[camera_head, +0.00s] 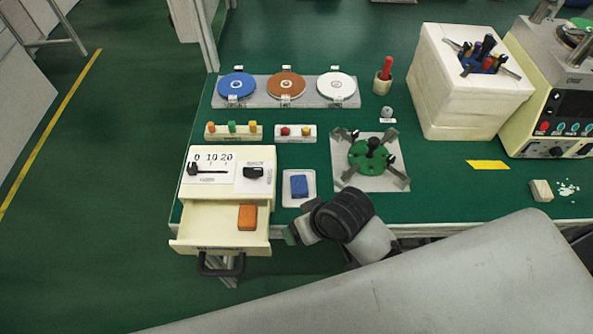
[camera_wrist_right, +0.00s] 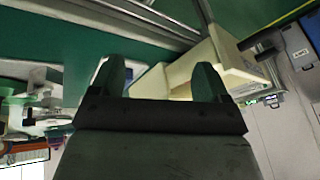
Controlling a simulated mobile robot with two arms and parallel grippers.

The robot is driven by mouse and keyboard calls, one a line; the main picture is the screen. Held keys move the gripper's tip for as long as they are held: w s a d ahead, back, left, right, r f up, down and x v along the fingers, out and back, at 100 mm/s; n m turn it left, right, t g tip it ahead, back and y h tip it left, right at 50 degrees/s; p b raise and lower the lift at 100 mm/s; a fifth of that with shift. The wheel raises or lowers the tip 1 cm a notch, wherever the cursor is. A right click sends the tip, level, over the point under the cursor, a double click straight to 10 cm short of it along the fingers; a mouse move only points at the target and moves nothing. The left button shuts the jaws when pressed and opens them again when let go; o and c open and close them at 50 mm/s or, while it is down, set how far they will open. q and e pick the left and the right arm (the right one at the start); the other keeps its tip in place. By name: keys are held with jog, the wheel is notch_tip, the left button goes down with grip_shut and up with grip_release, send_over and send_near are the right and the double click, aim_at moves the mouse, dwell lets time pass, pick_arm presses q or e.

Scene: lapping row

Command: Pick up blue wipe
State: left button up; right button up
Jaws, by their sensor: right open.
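The blue wipe (camera_head: 299,185) is a small blue block-like pad lying in a shallow white tray (camera_head: 311,201) on the green bench, near its front edge. My right gripper (camera_head: 293,234) is just in front of the tray and the bench edge, apart from the wipe. In the right wrist view its two dark fingers (camera_wrist_right: 160,82) are spread with nothing gripped between them. The wipe cannot be made out in the wrist view. My left gripper is not in view.
Left of the tray stands a cream unit (camera_head: 225,163) with a slider, a knob and an open drawer (camera_head: 190,235) holding an orange block (camera_head: 247,217). Right of it is a green disc fixture (camera_head: 369,157) with clamp arms. Coloured discs (camera_head: 286,85) line the back.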

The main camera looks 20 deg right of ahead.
jog(key=shift+n+g+y, duration=0.3)
jog(key=shift+g+y, duration=0.1)
jog(key=shift+y, duration=0.3)
jog(key=w+a+r, duration=0.2)
jog(key=a, duration=0.1)
jog(key=w+a+r, duration=0.1)
jog(key=a, duration=0.1)
jog(key=shift+w+a, duration=0.15)
jog(key=shift+w, duration=0.05)
jog(key=m+g+h, duration=0.3)
jog(key=m+h, duration=0.2)
send_near(299, 184)
notch_tip(299, 184, down, 4)
jog(key=shift+r, duration=0.1)
jog(key=shift+f+p, duration=0.4)
jog(key=shift+f, duration=2.35)
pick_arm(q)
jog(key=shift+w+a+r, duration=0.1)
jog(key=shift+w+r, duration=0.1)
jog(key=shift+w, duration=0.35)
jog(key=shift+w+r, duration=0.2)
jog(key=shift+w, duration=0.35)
pick_arm(e)
jog(key=c, duration=1)
jog(key=shift+r, duration=0.1)
